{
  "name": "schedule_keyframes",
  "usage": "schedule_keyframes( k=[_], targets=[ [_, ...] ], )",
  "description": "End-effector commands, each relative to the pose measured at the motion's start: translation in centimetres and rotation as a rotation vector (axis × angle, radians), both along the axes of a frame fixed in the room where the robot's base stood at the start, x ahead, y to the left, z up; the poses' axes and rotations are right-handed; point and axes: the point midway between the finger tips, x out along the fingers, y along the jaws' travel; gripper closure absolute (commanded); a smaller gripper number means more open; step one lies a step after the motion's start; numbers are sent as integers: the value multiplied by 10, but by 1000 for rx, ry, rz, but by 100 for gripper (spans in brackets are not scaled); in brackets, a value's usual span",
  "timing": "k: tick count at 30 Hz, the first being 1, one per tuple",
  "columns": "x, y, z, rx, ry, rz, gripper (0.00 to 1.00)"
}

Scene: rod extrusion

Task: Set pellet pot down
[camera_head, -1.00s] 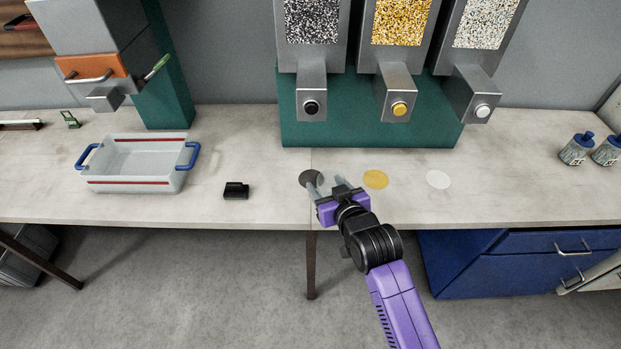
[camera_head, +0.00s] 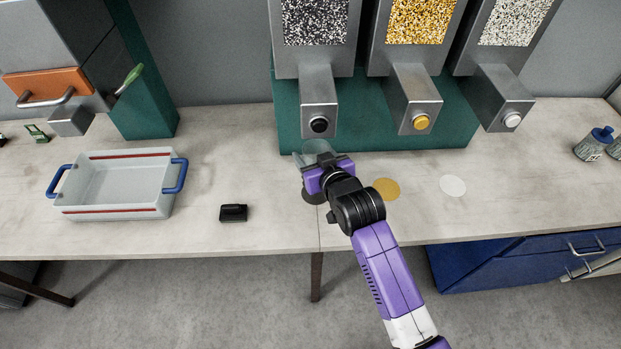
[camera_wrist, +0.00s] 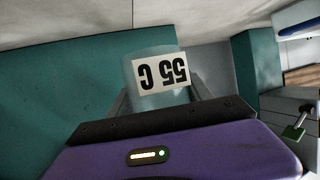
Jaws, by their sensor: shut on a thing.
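The pellet pot (camera_head: 316,147) is a small clear, see-through cup. In the head view my gripper (camera_head: 317,163) is below the spout with the black button (camera_head: 319,110). A dark round spot (camera_head: 313,195) on the bench is partly hidden by my gripper. The pot's base is hidden, so I cannot tell whether it touches the bench. No pellets are clearly visible inside.
Spouts with a yellow button (camera_head: 413,108) and a white button (camera_head: 506,106) stand to the right. Yellow (camera_head: 386,189) and white (camera_head: 453,186) spots on the bench are bare. A black block (camera_head: 233,213) and grey tray (camera_head: 115,208) lie left. Bottles (camera_head: 594,145) stand far right.

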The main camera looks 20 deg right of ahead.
Motion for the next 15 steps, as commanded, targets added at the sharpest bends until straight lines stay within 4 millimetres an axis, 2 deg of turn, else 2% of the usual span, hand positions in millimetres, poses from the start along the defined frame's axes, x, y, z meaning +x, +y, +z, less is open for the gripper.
schedule_keyframes(
  k=[6,11,15],
  targets=[
    [-1,0,-38,0,4,1,100],
    [0,0,-51,0,0,0,100],
    [-1,0,-70,0,4,0,100]
  ],
)
